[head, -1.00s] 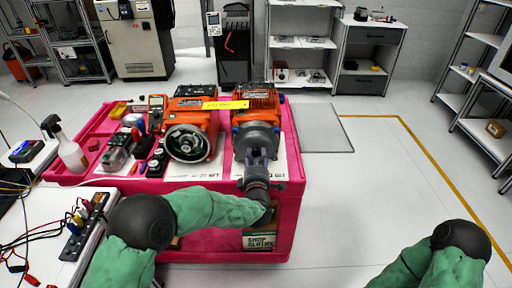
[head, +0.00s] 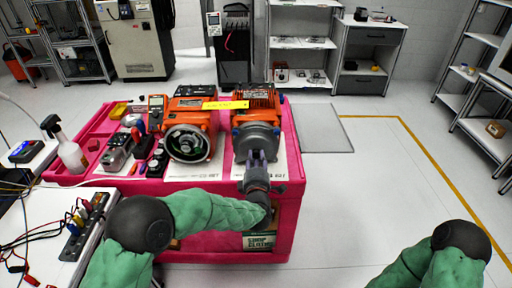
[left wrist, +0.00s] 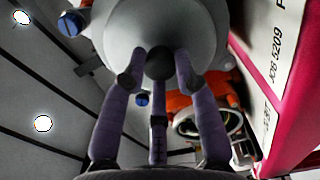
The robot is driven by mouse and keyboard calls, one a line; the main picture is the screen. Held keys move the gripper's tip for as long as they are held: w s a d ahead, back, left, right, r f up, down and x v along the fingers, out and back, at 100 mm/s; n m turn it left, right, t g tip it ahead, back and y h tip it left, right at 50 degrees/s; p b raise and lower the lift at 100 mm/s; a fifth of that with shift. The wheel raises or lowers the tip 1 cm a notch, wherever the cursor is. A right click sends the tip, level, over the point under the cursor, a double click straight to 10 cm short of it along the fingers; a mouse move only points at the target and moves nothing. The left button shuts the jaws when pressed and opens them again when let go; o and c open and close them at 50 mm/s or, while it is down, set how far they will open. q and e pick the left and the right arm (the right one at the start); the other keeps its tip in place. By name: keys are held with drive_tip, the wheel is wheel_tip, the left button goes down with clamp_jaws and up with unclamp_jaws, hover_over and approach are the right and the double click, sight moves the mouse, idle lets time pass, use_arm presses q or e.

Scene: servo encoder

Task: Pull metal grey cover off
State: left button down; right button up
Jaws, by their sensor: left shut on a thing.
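The metal grey cover (head: 256,138) is at the front end of the right-hand orange motor (head: 253,97) on the pink cart. My left gripper (head: 258,158) reaches it from the front, its purple-grey fingers shut on the cover. In the left wrist view the cover (left wrist: 200,25) fills the top middle, with the fingertips (left wrist: 160,68) against its face. I cannot tell whether there is a gap between cover and motor. My right arm shows at the lower right, but its gripper is out of view.
A second orange motor (head: 189,112) with an open, exposed front stands close on the left. The pink cart (head: 210,238) also holds a multimeter (head: 157,107) and small tools. A spray bottle (head: 66,148) stands left.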

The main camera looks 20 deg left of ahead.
use_arm(q)
drive_tip(key=shift+v, duration=1.2)
drive_tip(key=v, duration=0.6)
drive_tip(key=shift+r, duration=0.15)
